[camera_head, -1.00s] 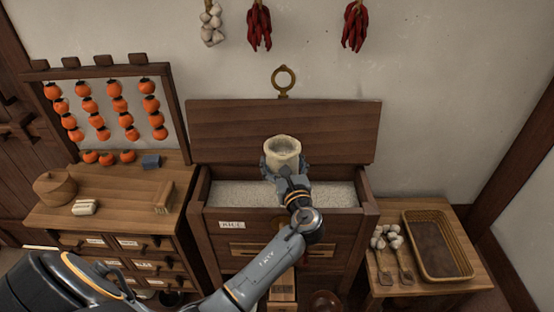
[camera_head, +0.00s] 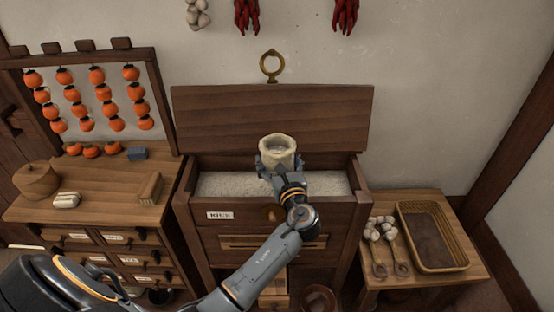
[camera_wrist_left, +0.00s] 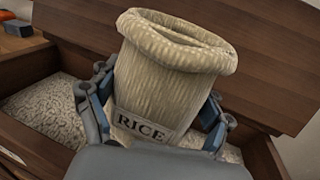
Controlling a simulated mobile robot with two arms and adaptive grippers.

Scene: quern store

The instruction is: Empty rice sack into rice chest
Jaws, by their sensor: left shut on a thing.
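The rice sack (camera_head: 278,146) is pale cloth with a rolled open rim. My left gripper (camera_head: 277,162) is shut on it and holds it upright over the open rice chest (camera_head: 240,213). In the left wrist view the sack (camera_wrist_left: 172,75) bears a "RICE" label, and my left gripper's fingers (camera_wrist_left: 155,112) close on both its sides. The sack's inside is mostly hidden. White rice (camera_head: 225,184) lies in the chest on both sides of the gripper. The chest's lid (camera_head: 270,118) stands raised behind. My right gripper is not in view.
A drawer cabinet (camera_head: 95,215) with a lidded basket (camera_head: 36,180) and a brush (camera_head: 150,188) stands left, below a rack of hanging persimmons (camera_head: 108,92).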

